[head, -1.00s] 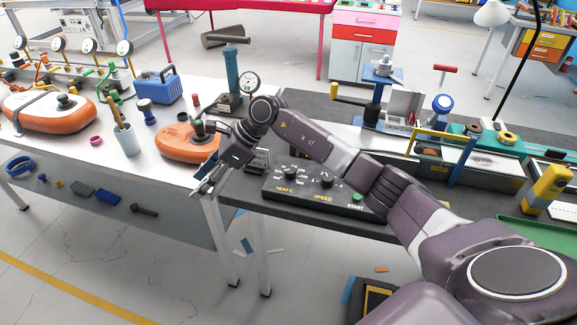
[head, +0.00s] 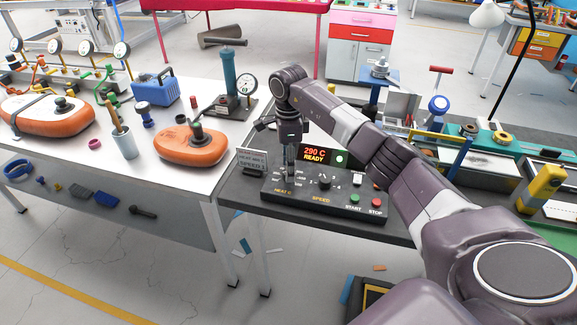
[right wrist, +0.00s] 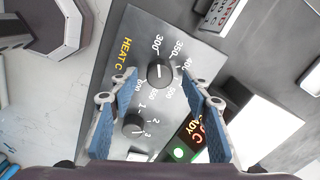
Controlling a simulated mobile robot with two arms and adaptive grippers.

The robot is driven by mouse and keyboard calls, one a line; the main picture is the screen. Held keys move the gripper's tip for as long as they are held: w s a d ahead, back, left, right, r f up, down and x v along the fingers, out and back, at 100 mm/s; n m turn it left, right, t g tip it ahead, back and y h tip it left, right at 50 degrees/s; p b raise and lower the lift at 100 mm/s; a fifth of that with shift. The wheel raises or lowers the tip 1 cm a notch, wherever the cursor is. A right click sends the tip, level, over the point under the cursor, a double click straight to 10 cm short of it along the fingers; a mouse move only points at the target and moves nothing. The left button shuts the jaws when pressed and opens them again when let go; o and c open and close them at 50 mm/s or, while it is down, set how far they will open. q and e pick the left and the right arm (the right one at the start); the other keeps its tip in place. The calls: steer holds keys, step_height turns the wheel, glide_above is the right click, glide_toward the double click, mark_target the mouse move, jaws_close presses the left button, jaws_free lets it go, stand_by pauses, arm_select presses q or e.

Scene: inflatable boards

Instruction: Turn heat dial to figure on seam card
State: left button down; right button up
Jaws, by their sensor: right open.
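My right gripper (head: 289,172) points straight down over the heat dial at the left of the black control panel (head: 337,207) and mostly hides that dial in the head view. In the right wrist view the round black heat dial (right wrist: 160,72) lies between the open fingertips (right wrist: 160,86), with a gap on both sides. Its white mark lies near the 300 side of the scale. The display (head: 317,154) reads 290 C READY. The seam card (head: 252,160) stands left of the panel; its heat figure is too small to read surely. My left gripper is out of view.
The speed dial (head: 324,184) sits right of the heat dial, with the green start button (head: 355,199) and red stop button (head: 377,202) beyond. An orange inflatable (head: 190,148) and a pump (head: 230,80) stand on the white table to the left.

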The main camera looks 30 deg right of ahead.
steer(key=shift+f, duration=0.55)
steer(key=shift+c, duration=0.3)
steer(key=c, duration=1.1)
